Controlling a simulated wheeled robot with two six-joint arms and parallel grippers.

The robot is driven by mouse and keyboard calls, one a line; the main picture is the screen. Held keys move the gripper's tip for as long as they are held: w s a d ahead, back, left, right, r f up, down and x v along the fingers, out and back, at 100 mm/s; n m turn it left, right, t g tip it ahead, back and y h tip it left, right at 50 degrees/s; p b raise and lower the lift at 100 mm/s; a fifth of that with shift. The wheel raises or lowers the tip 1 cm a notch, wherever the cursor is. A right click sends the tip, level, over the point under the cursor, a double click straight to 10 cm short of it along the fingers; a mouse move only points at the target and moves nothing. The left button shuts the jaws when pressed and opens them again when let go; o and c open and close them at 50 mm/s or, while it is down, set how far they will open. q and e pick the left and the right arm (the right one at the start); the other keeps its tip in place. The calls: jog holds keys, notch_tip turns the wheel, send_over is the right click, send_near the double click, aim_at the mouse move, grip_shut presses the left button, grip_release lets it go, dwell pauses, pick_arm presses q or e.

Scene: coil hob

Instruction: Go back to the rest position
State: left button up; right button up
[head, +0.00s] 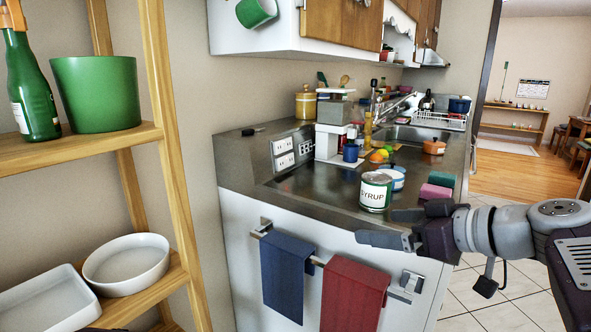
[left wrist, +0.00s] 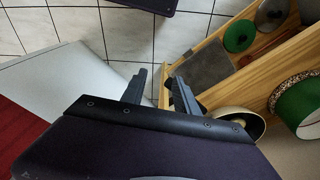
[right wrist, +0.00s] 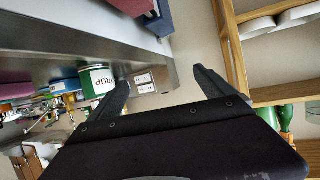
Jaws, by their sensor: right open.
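My right gripper (head: 382,226) is open and empty in the head view, just in front of the counter's front edge. Its two fingers stand wide apart in the right wrist view (right wrist: 164,80), with nothing between them. A green-and-white can labelled SYRUP (head: 375,191) stands upright on the counter, close behind the gripper. The can also shows beside a fingertip in the right wrist view (right wrist: 98,82).
A wooden shelf (head: 165,130) with a green pot (head: 96,93) stands left. Tiled floor (head: 490,300) lies right.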

jog(key=s+a+f+g+h, duration=0.1)
jog(key=s+a+f+g, duration=0.15)
jog(key=f, duration=0.55)
jog(key=s+a+f+g, duration=0.2)
jog(key=a+f+g, duration=0.1)
jog(key=f, duration=0.5)
jog(key=s+a+f+g+h, duration=0.1)
jog(key=s+a+f+g, duration=0.2)
jog(key=f, duration=0.4)
jog(key=s+d+f+m+h, duration=0.3)
jog(key=s+d+f, duration=0.15)
jog(key=f, duration=0.25)
jog(key=s+d+f+m+h, duration=0.3)
jog(key=d+f+m, duration=0.15)
jog(key=f, duration=0.35)
pick_arm(q)
notch_tip(320, 180, up, 32)
jog(key=p, duration=3.1)
jog(key=shift+w+f+p, duration=0.15)
jog(key=shift+p, duration=0.25)
pick_arm(e)
notch_tip(320, 180, up, 32)
jog(key=shift+w+d, duration=0.3)
